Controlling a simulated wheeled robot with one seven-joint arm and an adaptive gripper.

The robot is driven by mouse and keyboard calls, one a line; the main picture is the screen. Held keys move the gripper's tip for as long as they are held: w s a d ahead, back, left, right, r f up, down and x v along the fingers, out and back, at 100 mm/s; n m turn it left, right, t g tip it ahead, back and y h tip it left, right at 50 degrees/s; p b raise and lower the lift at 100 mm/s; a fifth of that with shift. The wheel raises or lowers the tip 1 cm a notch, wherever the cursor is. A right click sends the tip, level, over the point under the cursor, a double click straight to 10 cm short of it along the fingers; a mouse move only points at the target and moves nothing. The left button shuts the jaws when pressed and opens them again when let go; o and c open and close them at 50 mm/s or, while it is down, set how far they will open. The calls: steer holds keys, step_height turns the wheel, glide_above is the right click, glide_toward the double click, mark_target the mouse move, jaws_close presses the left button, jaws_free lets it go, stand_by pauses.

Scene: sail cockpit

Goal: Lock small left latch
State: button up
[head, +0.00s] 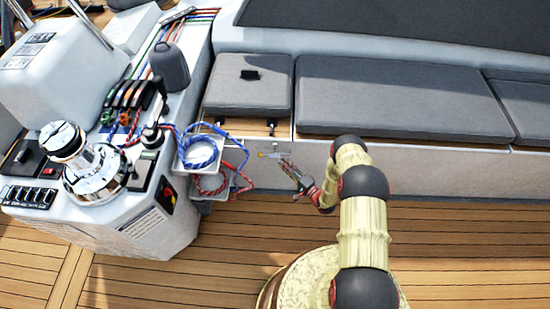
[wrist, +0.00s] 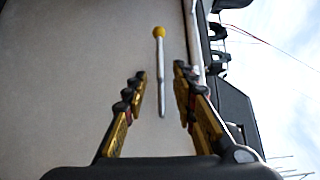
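The small latch looks like a thin grey rod with a yellow knob (wrist: 159,32). In the wrist view it stands upright in the picture against a pale panel. In the head view its yellow end (head: 262,155) shows on the white bench front, below the small left cushion. My gripper (wrist: 159,72) is open and empty. Its two fingers lie on either side of the rod's lower part in the wrist view, with gaps on both sides. I cannot tell how far the rod is from the fingertips. In the head view my gripper (head: 286,166) is just right of the latch.
A small left cushion (head: 250,82) and a long cushion (head: 400,97) top the bench. White pockets with blue rope (head: 203,152) and red rope (head: 212,182) hang left of the latch. A console with a chrome winch (head: 95,172) stands further left. Wooden deck (head: 225,250) lies in front.

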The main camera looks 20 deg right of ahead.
mark_target(275, 156)
steer(key=b+x, duration=0.1)
steer(key=x, duration=0.5)
steer(key=shift+f+b, duration=0.1)
steer(key=shift+b, duration=0.3)
steer(key=shift+w+a, duration=0.3)
steer(key=shift+w, duration=0.25)
steer(key=shift+c, duration=0.4)
jaws_close()
